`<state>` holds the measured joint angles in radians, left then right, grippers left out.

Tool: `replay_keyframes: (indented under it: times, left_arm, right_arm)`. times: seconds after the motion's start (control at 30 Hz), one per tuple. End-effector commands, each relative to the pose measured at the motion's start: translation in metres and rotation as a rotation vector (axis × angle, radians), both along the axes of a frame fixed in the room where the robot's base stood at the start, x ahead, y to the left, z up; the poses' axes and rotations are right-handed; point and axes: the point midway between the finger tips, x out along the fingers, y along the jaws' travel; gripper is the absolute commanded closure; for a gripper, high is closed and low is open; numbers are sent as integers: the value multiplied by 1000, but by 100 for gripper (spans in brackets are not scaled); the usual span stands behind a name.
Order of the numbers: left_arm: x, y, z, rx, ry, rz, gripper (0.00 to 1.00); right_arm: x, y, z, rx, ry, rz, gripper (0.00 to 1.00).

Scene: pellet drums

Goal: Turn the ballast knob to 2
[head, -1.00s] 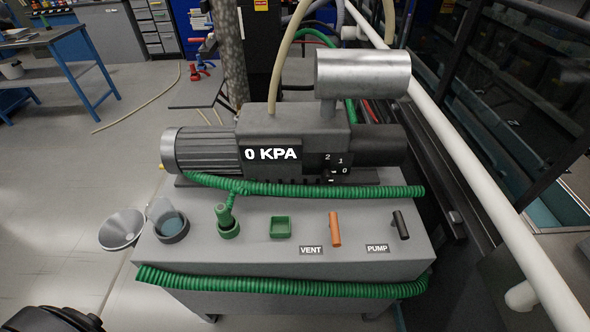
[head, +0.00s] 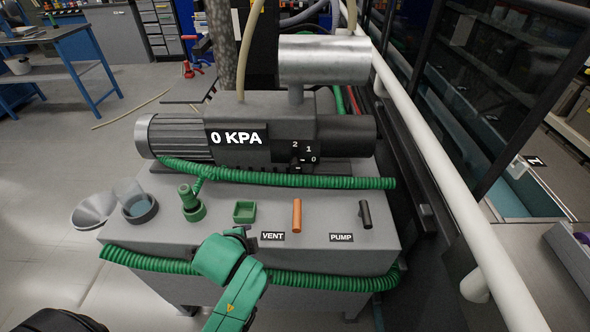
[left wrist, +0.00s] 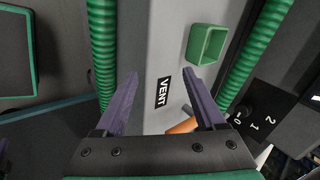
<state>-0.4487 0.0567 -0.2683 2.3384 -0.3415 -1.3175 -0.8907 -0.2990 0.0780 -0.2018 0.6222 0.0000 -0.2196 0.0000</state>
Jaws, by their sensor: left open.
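The ballast knob (head: 296,159) is a small dark knob on the dark front of the grey vacuum pump (head: 268,120), with white marks 2, 1 and 0 around it. I cannot tell which mark it points to. In the left wrist view the dial plate (left wrist: 262,118) with these marks shows at the right. My left gripper (head: 243,231) is over the front of the grey cart, below and left of the knob. Its two purple-grey fingers (left wrist: 160,74) are open and empty, apart from the knob. My right gripper is not in view.
An orange VENT lever (head: 297,215) and a black PUMP lever (head: 365,214) stand on the cart top (head: 225,228). A green square tray (head: 244,211), green fitting (head: 191,205) and funnel (head: 93,211) are at left. Green hoses (head: 290,181) run before the pump and along the front.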

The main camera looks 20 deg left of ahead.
Motion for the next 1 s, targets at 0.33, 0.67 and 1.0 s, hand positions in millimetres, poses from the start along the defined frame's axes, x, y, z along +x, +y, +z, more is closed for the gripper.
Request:
replay_keyframes:
  times: [0.33,0.67,1.0]
  left_arm:
    - [85,-61,88,1075,-181,-884,28]
    - [121,-74,100,1340,-180,-1025,28]
    - [202,-60,65,1335,-181,-1025,28]
  right_arm:
    - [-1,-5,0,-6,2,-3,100]
    - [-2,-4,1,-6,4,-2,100]
    - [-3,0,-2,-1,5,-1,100]
